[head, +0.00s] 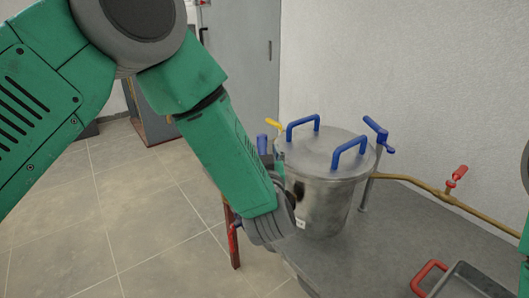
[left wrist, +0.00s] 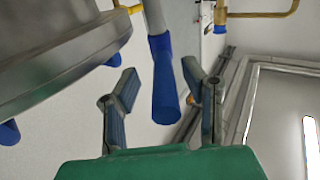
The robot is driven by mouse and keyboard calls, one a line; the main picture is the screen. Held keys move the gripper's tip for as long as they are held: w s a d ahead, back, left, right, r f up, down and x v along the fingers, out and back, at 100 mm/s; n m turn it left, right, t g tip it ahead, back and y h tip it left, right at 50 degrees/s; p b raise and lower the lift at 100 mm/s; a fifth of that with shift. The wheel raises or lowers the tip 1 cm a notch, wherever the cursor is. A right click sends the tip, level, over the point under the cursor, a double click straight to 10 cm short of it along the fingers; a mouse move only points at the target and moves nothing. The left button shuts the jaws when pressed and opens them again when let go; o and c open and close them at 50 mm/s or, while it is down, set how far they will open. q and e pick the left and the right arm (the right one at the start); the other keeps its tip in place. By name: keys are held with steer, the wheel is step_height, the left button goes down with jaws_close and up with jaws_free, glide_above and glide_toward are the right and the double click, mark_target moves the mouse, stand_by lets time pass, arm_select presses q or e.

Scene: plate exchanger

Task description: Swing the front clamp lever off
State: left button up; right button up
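A steel vessel (head: 318,205) with a round lid (head: 327,150) stands on the grey bench; its side also shows in the left wrist view (left wrist: 50,60). A blue lever grip (head: 262,143) shows at the vessel's left, partly hidden by my left arm. In the left wrist view a blue grip (left wrist: 165,85) on a grey rod appears between the spread fingers of my left gripper (left wrist: 162,95). A gap shows on both sides of it. Another blue lever (head: 377,131) is at the lid's right, and a yellow one (head: 274,125) is at the back left. My right gripper is out of view.
Two blue handles (head: 349,150) stand up from the lid. A brass pipe (head: 410,183) with a red valve lever (head: 457,176) runs along the wall. A dark tray (head: 470,283) with a red handle lies at the bottom right. Bare floor (head: 130,220) is at the left.

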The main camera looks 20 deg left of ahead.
arm_select(q)
steer(key=v, duration=1.1)
steer(key=shift+s+d+f, duration=0.15)
steer(key=shift+s+d, duration=0.05)
steer(key=shift+s, duration=0.1)
